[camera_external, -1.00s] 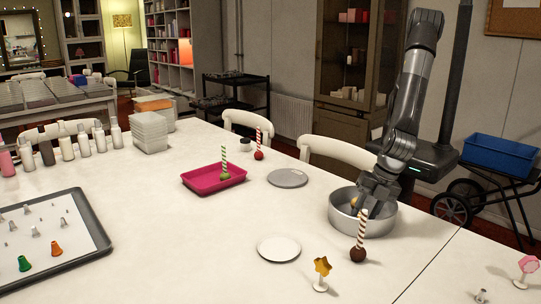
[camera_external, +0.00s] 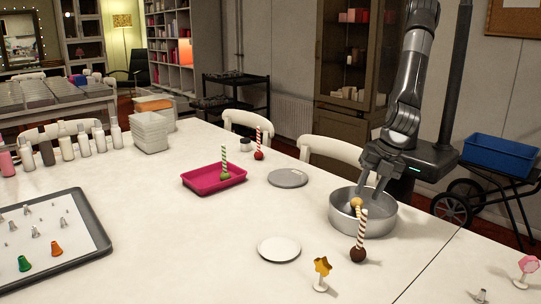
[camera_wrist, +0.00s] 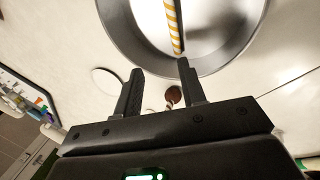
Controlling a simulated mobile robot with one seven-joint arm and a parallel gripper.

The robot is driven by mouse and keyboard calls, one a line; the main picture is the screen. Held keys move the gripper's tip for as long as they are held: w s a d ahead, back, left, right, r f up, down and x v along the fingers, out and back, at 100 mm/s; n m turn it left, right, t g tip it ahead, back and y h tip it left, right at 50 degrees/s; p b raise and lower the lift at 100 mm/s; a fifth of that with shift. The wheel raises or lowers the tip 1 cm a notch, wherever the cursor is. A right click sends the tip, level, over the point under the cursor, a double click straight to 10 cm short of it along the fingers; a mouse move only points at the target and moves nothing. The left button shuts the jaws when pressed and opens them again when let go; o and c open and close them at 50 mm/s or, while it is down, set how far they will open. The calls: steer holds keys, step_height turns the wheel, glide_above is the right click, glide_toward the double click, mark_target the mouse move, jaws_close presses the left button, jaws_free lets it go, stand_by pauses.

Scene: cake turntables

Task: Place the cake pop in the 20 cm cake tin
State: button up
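The round grey metal cake tin (camera_external: 378,222) stands on the white table at the right. A cake pop with a yellow ball (camera_external: 356,202) shows inside it; its yellow-and-white striped stick (camera_wrist: 173,25) lies across the tin opening in the wrist view. My gripper (camera_external: 373,190) is above the tin, fingers apart and empty. In the wrist view my gripper (camera_wrist: 161,70) also shows open, its fingertips apart from the stick.
A pink tray (camera_external: 205,187) holds a green cake pop (camera_external: 225,174). A red cake pop (camera_external: 259,154) stands farther back. A grey disc (camera_external: 288,178) and a white disc (camera_external: 278,249) lie left of the tin. A gold star on a stand (camera_external: 322,270) is near the front.

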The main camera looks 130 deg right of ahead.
stand_by(0.3)
steer(key=s+d+r+m+t+y, duration=0.1)
steer(key=s+d+r+m, duration=0.1)
steer(key=s+d+r, duration=0.55)
steer(key=s+d+r+m+y, duration=0.1)
steer(key=s+d+r+m, duration=0.3)
steer(key=r, duration=0.6)
steer(key=s+d+r+m+t, duration=0.1)
steer(key=s+d+r, duration=0.2)
steer(key=s, duration=0.6)
steer(key=s+d+r+m+t, duration=0.1)
steer(key=s+d+r+m, duration=0.1)
steer(key=s, duration=0.8)
steer(key=d+r, duration=0.1)
steer(key=d, duration=0.1)
steer(key=shift+d+r+y, duration=0.15)
steer(key=shift+d+y, duration=0.15)
steer(key=shift+d, duration=0.1)
